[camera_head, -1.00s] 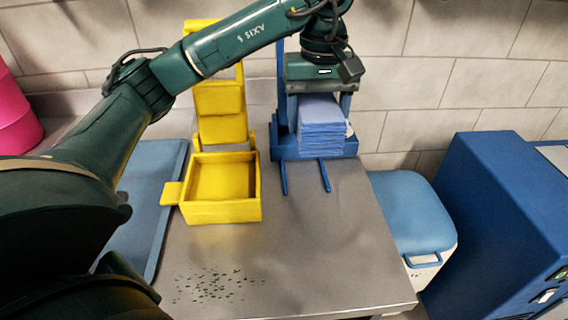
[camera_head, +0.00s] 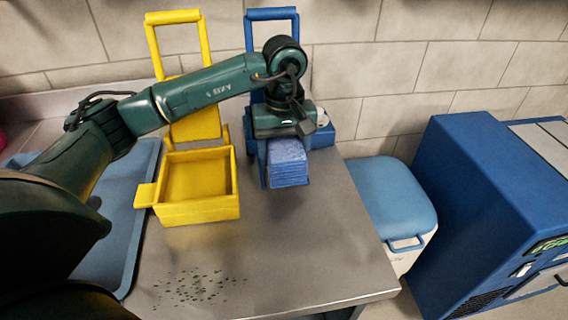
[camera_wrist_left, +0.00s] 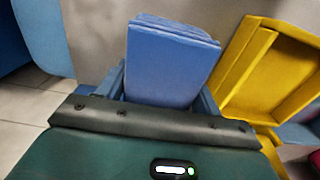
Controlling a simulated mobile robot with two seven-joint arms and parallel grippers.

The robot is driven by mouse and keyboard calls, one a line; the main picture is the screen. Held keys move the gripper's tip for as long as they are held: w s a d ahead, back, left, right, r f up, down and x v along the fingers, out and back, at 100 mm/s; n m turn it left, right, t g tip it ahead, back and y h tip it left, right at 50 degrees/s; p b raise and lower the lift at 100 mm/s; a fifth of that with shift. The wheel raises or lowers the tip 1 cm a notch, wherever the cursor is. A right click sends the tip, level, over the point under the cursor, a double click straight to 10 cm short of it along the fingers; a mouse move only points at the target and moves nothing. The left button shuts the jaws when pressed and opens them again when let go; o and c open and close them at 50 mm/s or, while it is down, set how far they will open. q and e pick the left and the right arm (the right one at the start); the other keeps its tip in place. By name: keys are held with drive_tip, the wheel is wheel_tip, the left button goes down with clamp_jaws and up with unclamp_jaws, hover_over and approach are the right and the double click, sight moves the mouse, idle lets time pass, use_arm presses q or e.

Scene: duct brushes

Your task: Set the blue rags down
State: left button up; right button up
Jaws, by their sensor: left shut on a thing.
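A stack of folded blue rags (camera_head: 288,164) is between the fingers of my left gripper (camera_head: 286,158), in front of a blue caddy (camera_head: 322,122) with a tall frame handle. In the left wrist view the rags (camera_wrist_left: 170,62) fill the space between the two blue-grey fingers of the left gripper (camera_wrist_left: 160,85). The stack appears to be held above the metal table (camera_head: 300,235); its exact height is hard to tell. The arm and gripper hide much of the blue caddy. My right gripper is out of view.
A yellow caddy (camera_head: 228,208) with an open front bin stands left of the rags. A blue tray (camera_head: 125,235) lies at the left. A blue-lidded bin (camera_head: 390,195) and a blue cabinet (camera_head: 480,190) are at the right. Dark specks (camera_head: 195,287) lie near the table's front.

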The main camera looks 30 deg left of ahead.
sight(284, 143)
use_arm(q)
drive_tip(key=shift+f, duration=1.95)
drive_tip(key=shift+f, duration=0.2)
drive_tip(key=o, duration=1.1)
wheel_tip(284, 143, up, 12)
drive_tip(key=shift+r, duration=0.25)
drive_tip(key=shift+f, duration=0.1)
